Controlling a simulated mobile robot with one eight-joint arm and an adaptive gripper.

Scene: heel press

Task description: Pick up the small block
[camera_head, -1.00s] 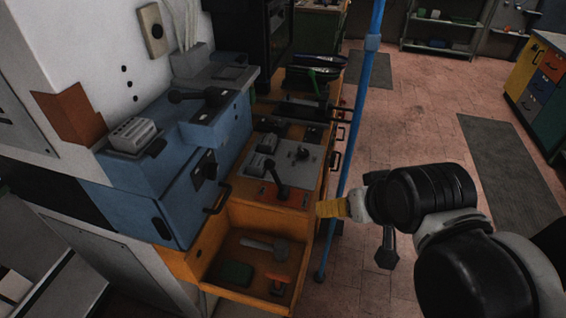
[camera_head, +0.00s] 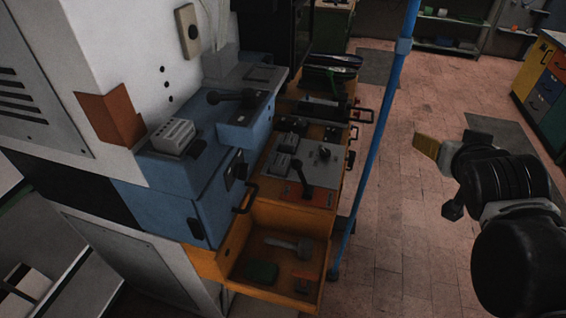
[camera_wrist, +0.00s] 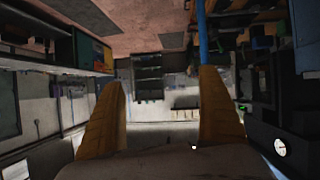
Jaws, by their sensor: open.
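A small dark green block (camera_head: 262,272) lies in the open orange drawer (camera_head: 238,289) in the head view. A small pale ridged block (camera_head: 173,136) sits on top of the blue machine (camera_head: 160,206). I cannot tell for sure which of them is the small block. My gripper (camera_head: 427,146) is up at the right over the floor, well apart from both. In the wrist view its two yellow fingers (camera_wrist: 163,80) stand wide apart with nothing between them. Neither block can be made out in the wrist view.
A grey mallet-like tool (camera_head: 290,245) and a small orange-red item (camera_head: 306,279) share the drawer. A blue pole (camera_head: 375,135) stands between the drawer cabinet and my arm. Levers (camera_head: 303,178) stick up from the cabinet top. The tiled floor (camera_head: 400,240) right of the pole is clear.

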